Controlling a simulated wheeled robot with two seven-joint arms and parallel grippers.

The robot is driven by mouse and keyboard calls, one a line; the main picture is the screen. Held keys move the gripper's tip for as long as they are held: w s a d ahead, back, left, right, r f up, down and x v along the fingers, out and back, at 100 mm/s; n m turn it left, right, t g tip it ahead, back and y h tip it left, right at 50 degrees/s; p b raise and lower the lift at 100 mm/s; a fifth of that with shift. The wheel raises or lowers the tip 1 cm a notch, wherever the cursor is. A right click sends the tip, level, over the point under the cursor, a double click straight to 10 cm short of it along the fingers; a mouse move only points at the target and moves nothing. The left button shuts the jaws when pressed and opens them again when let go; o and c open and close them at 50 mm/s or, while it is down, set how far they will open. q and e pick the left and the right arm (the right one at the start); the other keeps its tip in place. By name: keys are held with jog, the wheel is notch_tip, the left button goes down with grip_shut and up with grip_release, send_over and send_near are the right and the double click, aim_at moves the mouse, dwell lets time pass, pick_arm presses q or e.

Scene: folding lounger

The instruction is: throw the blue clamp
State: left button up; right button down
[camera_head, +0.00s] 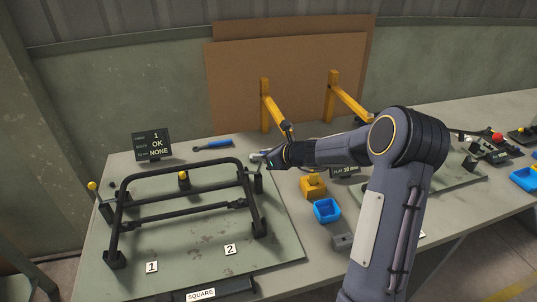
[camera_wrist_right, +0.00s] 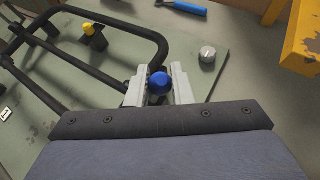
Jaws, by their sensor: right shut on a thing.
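The blue clamp shows in the right wrist view as a round blue knob (camera_wrist_right: 159,83) between the two pale fingers of my right gripper (camera_wrist_right: 159,88). The gripper is shut on the knob. In the head view my right gripper (camera_head: 266,160) is at the back right corner of the black tubular frame (camera_head: 180,167). The knob is hidden there, and a dark upright part of the clamp (camera_head: 257,184) shows just below the gripper. The frame rests on a grey-green plate (camera_head: 190,262). My left gripper is not in view.
A yellow-knobbed clamp (camera_head: 98,199) stands left of the frame. Yellow (camera_head: 313,186) and blue (camera_head: 326,210) bins sit to the right. Yellow brackets (camera_head: 268,103) rise behind.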

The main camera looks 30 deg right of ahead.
jog(key=shift+w+a+r+n+g+h+p, duration=0.1)
jog(key=shift+a+n+g+h+p, duration=0.15)
jog(key=shift+a+h, duration=0.1)
jog(key=shift+w+a+r+n+g+h+p, duration=0.1)
jog(key=shift+a+n+g+h, duration=0.05)
jog(key=shift+a+n+h, duration=0.4)
jog(key=shift+a+h, duration=0.1)
jog(key=shift+h, duration=0.1)
jog(key=shift+f, duration=0.1)
jog(key=c, duration=1.3)
grip_release()
jog(key=p+v, duration=0.1)
jog(key=v, duration=0.6)
jog(key=shift+s+r, duration=0.25)
jog(key=shift+r, duration=0.1)
